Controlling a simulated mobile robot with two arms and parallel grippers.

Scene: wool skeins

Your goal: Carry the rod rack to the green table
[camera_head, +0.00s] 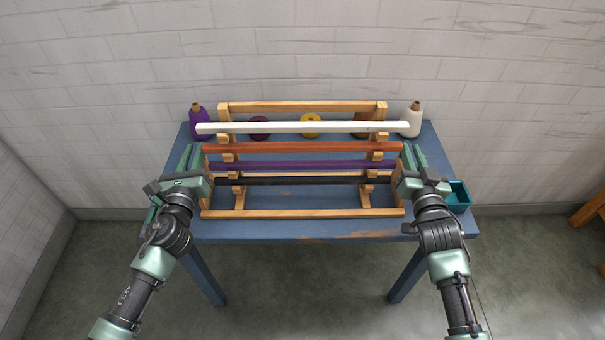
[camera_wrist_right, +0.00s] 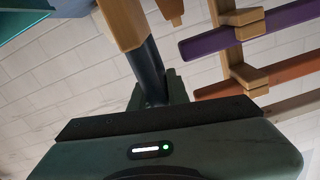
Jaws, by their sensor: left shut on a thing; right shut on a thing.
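The rod rack (camera_head: 300,213) is a light wooden frame at the blue table, bearing a white rod (camera_head: 300,127), an orange rod (camera_head: 300,148), a purple rod (camera_head: 300,165) and a black rod (camera_head: 300,181). My left gripper (camera_head: 195,165) is shut on the rack's left side. My right gripper (camera_head: 407,165) is shut on its right side. The right wrist view shows the rack's wood (camera_wrist_right: 124,22) at that gripper's fingers (camera_wrist_right: 155,88). I cannot tell whether the rack rests on the tabletop or hangs just above it. No green table is in view.
The blue table (camera_head: 300,230) stands near a white brick wall. A purple cone (camera_head: 197,121), a white cone (camera_head: 412,121), a yellow skein (camera_head: 310,125) and a dark magenta skein (camera_head: 260,128) stand behind the rack. A teal box (camera_head: 459,194) sits at the right. A wooden piece (camera_head: 590,210) shows far right.

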